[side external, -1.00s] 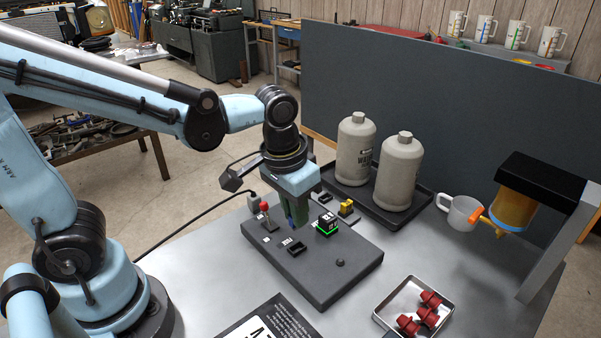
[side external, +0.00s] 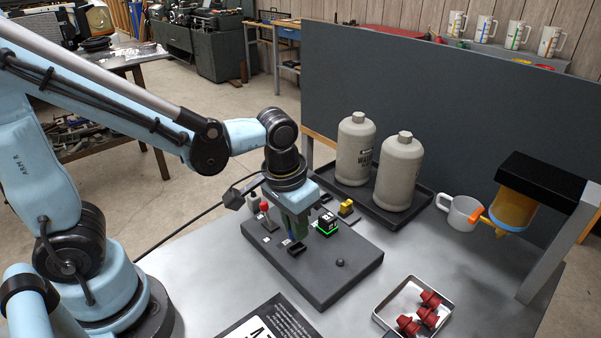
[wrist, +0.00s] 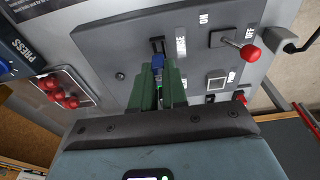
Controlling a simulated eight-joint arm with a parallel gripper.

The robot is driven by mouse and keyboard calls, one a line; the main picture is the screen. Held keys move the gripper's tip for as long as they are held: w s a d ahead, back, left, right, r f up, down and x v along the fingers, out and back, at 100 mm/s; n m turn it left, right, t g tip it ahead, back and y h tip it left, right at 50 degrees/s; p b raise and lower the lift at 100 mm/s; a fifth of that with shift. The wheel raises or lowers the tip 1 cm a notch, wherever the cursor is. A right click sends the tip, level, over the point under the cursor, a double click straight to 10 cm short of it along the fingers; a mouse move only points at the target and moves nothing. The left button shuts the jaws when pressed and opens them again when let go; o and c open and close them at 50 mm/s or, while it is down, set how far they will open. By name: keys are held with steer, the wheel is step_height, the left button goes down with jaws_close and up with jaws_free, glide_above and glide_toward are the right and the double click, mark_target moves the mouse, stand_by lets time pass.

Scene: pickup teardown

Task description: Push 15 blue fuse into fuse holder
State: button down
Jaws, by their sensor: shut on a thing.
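My gripper (wrist: 160,85) has green fingers and is shut on a small blue fuse (wrist: 158,62). The fuse sticks out past the fingertips. The black fuse holder (wrist: 157,43) on the grey panel is just beyond the fuse in the wrist view. In the side view my gripper (side external: 297,238) points down, with its fingertips close above the holder (side external: 296,248). The fuse is too small to make out clearly there. I cannot tell whether the fuse touches the holder.
Two bottles stand on a black tray (side external: 416,217) behind. A metal tray (side external: 447,318) with red parts lies at front right.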

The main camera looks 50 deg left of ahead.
steer(key=shift+f, duration=1.4)
stand_by(1.4)
steer(key=c, duration=1.1)
jaws_free()
step_height(320, 180, up, 12)
steer(key=s, duration=0.2)
steer(key=shift+w+a+f+t, duration=0.1)
steer(key=shift+a+f+t, duration=0.3)
steer(key=shift+a+t, duration=0.65)
steer(key=shift+a+f+t, duration=0.45)
steer(key=shift+a+t, duration=0.3)
steer(key=shift+a, duration=0.55)
steer(key=shift+w+a+f+t, duration=0.1)
steer(key=shift+a+f+t, duration=0.3)
steer(key=shift+a+t, duration=0.65)
